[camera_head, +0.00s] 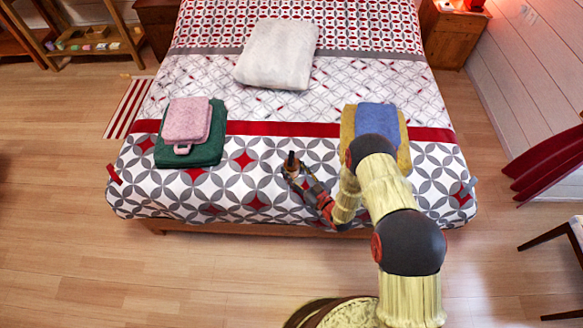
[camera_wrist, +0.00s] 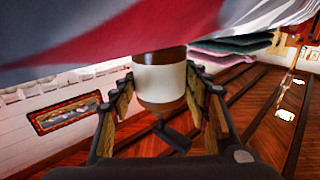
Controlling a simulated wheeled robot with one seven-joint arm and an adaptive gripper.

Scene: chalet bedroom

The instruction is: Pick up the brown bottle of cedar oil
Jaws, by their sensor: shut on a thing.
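The brown bottle (camera_head: 291,163) with a dark top is at the near part of the bed, between the two towel stacks. In the wrist view the bottle (camera_wrist: 160,78) shows a wide pale label around brown sides. My gripper (camera_head: 293,175) reaches it from the lower right in the head view. Its fingers stand on both sides of the bottle in the wrist view, and the gripper (camera_wrist: 162,88) is shut on it. I cannot tell whether the bottle's base touches the cover.
Green and pink towels (camera_head: 185,150) lie to the left on the bed (camera_head: 235,185). Yellow and blue towels (camera_head: 377,117) lie to the right, partly behind my arm. A white pillow (camera_head: 277,53) lies farther back. The wooden floor (camera_head: 110,265) at front left is clear.

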